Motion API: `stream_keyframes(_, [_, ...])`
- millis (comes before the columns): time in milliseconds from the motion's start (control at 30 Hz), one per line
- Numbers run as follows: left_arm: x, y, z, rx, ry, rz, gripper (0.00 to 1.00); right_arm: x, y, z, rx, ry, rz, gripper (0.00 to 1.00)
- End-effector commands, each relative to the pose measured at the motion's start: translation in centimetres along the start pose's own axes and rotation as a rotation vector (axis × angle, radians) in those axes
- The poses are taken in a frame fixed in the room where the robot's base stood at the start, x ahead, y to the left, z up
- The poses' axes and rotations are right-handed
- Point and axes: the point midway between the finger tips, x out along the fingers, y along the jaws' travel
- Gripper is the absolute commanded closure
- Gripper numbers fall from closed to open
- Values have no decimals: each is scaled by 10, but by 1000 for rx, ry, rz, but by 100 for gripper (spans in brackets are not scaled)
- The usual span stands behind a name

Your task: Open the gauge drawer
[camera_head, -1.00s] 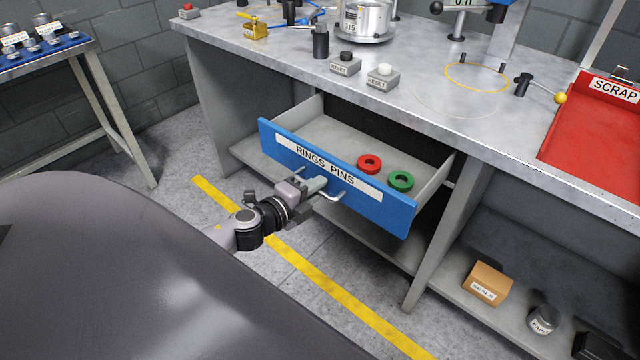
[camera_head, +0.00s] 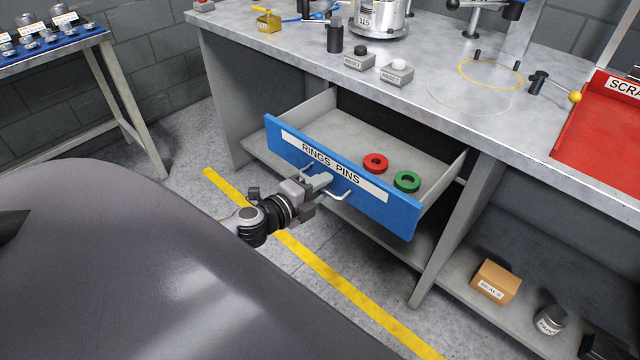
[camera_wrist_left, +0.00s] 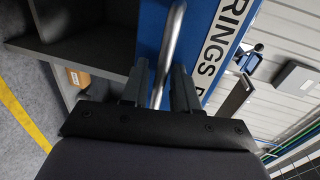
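The gauge drawer (camera_head: 400,208) has a blue front with a "RINGS PINS" label and stands well out from under the bench, its grey inside showing. A red ring (camera_head: 375,163) and a green ring (camera_head: 407,181) lie in it. My left gripper (camera_head: 322,184) is at the metal handle (camera_head: 345,195) on the drawer front. In the left wrist view the handle bar (camera_wrist_left: 172,45) passes between the two fingers (camera_wrist_left: 158,88), which appear closed on it. My right gripper is not in view.
The grey workbench (camera_head: 300,62) carries two reset boxes (camera_head: 397,73), a metal pot (camera_head: 378,18) and a red scrap tray (camera_head: 605,130). A bench leg (camera_head: 455,230) stands right of the drawer. Floor with a yellow line (camera_head: 330,275) is clear in front.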

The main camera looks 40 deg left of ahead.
Motion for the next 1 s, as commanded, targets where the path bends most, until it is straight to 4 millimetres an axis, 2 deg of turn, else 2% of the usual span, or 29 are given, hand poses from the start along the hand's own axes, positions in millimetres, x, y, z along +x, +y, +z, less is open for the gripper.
stream_keyframes(233, [-11,1,0,0,0,2,71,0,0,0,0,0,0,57])
stream_keyframes(700, [-63,1,0,0,1,2,71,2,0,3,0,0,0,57])
stream_keyframes(1000, [-72,0,0,0,1,0,71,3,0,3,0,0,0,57])
